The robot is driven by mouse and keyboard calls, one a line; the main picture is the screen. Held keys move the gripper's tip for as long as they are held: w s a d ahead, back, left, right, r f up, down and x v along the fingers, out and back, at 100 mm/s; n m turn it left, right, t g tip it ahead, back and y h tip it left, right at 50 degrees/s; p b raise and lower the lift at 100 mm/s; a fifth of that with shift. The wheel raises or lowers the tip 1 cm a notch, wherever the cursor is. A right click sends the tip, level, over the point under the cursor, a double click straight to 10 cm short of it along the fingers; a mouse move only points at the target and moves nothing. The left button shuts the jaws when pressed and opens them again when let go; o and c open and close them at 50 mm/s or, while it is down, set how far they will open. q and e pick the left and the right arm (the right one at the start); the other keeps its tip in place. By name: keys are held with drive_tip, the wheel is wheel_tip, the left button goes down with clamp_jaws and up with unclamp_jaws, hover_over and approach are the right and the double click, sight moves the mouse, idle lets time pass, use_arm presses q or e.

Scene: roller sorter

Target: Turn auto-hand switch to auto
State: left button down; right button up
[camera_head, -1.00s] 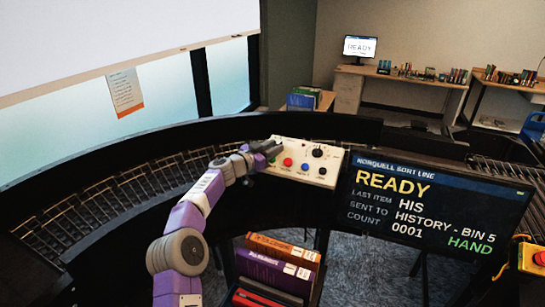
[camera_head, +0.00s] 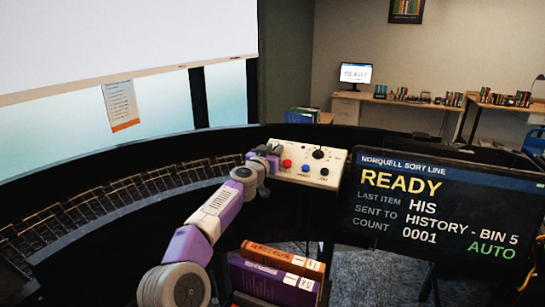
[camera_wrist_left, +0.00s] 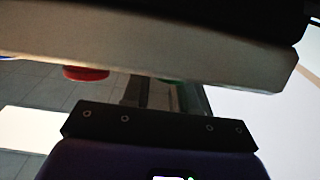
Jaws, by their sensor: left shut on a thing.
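The control panel (camera_head: 335,160) is a cream box left of the sort line screen. It carries a red button (camera_head: 287,163), a blue button (camera_head: 304,168) and black knobs. My left gripper (camera_head: 268,153) is at the panel's left end, shut on what appears to be the auto-hand switch, which its fingers hide. In the left wrist view the panel edge (camera_wrist_left: 140,50) crosses the top, with a red button (camera_wrist_left: 86,73) and a bit of green beside the fingers (camera_wrist_left: 165,95). The screen (camera_head: 440,205) reads READY and AUTO. My right gripper is out of view.
A curved roller conveyor (camera_head: 110,200) with a dark rim runs behind and left of my arm. A desk with a monitor (camera_head: 356,73) is at the back.

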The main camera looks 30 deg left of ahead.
use_arm(q)
drive_tip(key=shift+d+r+n+y, duration=0.1)
drive_tip(key=shift+d+n+y, duration=0.05)
drive_tip(key=shift+n+y, duration=0.6)
drive_tip(key=shift+n+g+y, duration=0.25)
drive_tip(key=shift+g+y, duration=0.05)
drive_tip(key=shift+y, duration=0.15)
drive_tip(key=c, duration=1.2)
unclamp_jaws()
drive_tip(key=shift+o, duration=0.2)
drive_tip(key=shift+s, duration=0.15)
